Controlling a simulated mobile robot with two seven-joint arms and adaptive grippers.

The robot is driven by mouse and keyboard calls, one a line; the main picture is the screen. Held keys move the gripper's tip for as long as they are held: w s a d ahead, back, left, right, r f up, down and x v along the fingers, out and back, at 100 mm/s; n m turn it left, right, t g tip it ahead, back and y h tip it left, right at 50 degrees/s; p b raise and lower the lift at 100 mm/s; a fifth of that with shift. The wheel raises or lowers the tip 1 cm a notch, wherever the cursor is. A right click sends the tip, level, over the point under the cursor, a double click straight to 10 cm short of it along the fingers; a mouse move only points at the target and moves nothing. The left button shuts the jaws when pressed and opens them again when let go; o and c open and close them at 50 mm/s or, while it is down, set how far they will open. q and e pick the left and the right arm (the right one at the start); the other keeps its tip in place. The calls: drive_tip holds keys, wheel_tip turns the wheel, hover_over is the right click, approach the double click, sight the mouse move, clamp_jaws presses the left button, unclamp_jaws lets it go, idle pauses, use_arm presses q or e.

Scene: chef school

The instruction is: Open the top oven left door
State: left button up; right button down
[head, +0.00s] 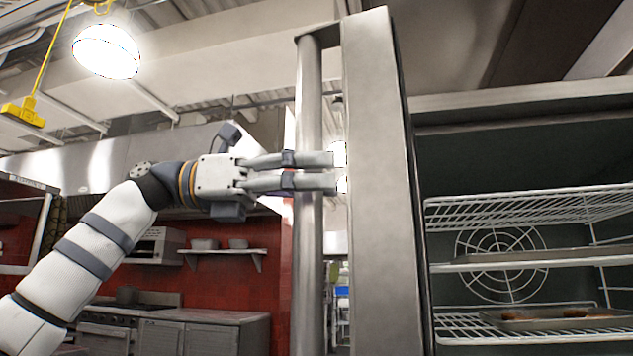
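The oven's left door (378,180) is a tall steel panel seen almost edge-on, swung out from the oven front. Its long vertical bar handle (308,110) stands on the door's left side, with a gap between bar and panel. My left gripper (334,171) comes in from the left at mid-height of the bar. Its two fingers lie one above the other with a narrow gap and pass in front of the bar, tips close to the door panel. I cannot tell whether they touch the bar or panel. My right gripper is not in view.
The open oven cavity (470,165) on the right holds wire racks (530,208) and a tray (560,319) with food. A red-tiled wall (245,260), a shelf and a counter (200,316) with a stove stand behind on the left. A lamp hangs upper left.

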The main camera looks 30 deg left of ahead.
use_arm(q)
drive_tip(key=shift+w+f, duration=0.1)
drive_tip(key=shift+w, duration=0.05)
drive_tip(key=v, duration=1.2)
